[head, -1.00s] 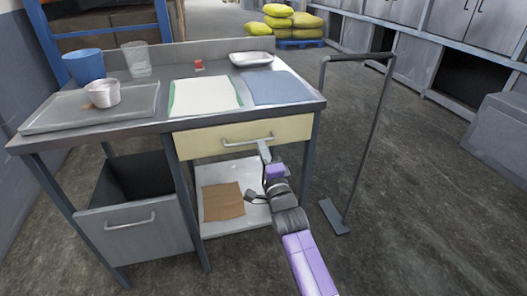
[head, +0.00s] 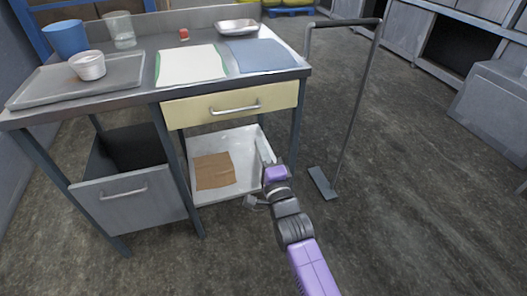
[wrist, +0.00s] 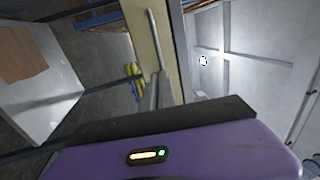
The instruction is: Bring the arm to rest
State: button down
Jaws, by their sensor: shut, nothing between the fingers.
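My gripper (head: 264,150) is shut and empty. It is in front of the work table, below the cream drawer front (head: 190,112) and apart from its bar handle (head: 235,109). The drawer looks shut. My purple arm reaches up from the bottom edge of the head view. In the wrist view the drawer front (wrist: 143,28) stands near the middle top, with my purple wrist housing across the bottom.
The table holds a grey tray (head: 35,90), white cup (head: 87,65), blue cup (head: 66,38), clear glass (head: 120,29), mats and a metal pan (head: 238,26). A grey bin drawer (head: 125,197) hangs open at left. A metal stand (head: 352,110) rises at right.

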jog(key=s+d+n+g+h, duration=0.2)
jog(key=s+d+n, duration=0.35)
jog(key=s, duration=1.25)
jog(key=s+d+f+n+g+h, duration=0.15)
jog(key=s+d+n, duration=0.4)
jog(key=s, duration=1.25)
jog(key=s+d+n+g+h, duration=0.15)
jog(key=s+d+n, duration=0.45)
jog(key=s, duration=1.1)
notch_tip(320, 180, up, 14)
jog(key=d+m+p, duration=0.1)
jog(key=m+p, duration=0.1)
jog(key=p, duration=1.1)
jog(key=shift+d+f+h, duration=0.25)
jog(key=shift+d+h, duration=0.05)
jog(key=shift+d, duration=0.1)
